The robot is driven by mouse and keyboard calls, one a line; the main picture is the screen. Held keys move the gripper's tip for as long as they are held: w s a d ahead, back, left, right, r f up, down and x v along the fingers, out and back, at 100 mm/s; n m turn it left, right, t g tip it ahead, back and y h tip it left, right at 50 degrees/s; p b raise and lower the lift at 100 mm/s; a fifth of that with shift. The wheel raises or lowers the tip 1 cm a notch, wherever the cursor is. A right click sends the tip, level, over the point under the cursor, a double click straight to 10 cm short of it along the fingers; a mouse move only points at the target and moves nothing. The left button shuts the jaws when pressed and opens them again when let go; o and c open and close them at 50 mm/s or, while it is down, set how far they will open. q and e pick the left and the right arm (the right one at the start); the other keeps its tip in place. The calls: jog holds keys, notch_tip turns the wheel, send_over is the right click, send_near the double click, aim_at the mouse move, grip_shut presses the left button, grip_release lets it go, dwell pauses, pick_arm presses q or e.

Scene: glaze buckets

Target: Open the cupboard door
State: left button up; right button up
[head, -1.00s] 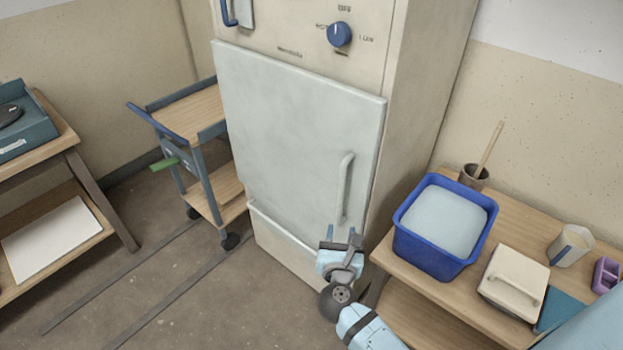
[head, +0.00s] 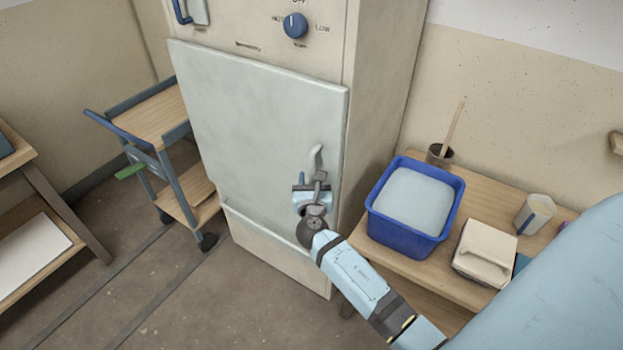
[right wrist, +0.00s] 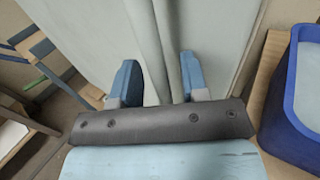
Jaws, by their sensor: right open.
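The cupboard door (head: 255,120) is a pale grey-green panel on a tall cream cabinet, and it looks shut. Its upright handle (head: 316,157) is near the door's right edge; only its top shows in the head view above my gripper. My right gripper (head: 312,180) is at the handle's lower part. In the right wrist view my right gripper (right wrist: 158,72) is open, its two blue fingers apart and pointing at the door. A pale upright bar, seemingly the handle (right wrist: 154,45), runs between them; I cannot tell whether they touch it. My left gripper is not in view.
A blue tub (head: 410,237) of pale liquid stands on the wooden table (head: 365,245) right of the cabinet, close to my right arm. A blue-framed trolley (head: 178,165) stands left of the cabinet. A blue dial (head: 295,26) is above the door. Floor in front is clear.

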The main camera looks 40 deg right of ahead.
jog(key=shift+w+d, duration=0.1)
jog(key=shift+w, duration=0.05)
jog(key=shift+c, duration=0.2)
grip_shut()
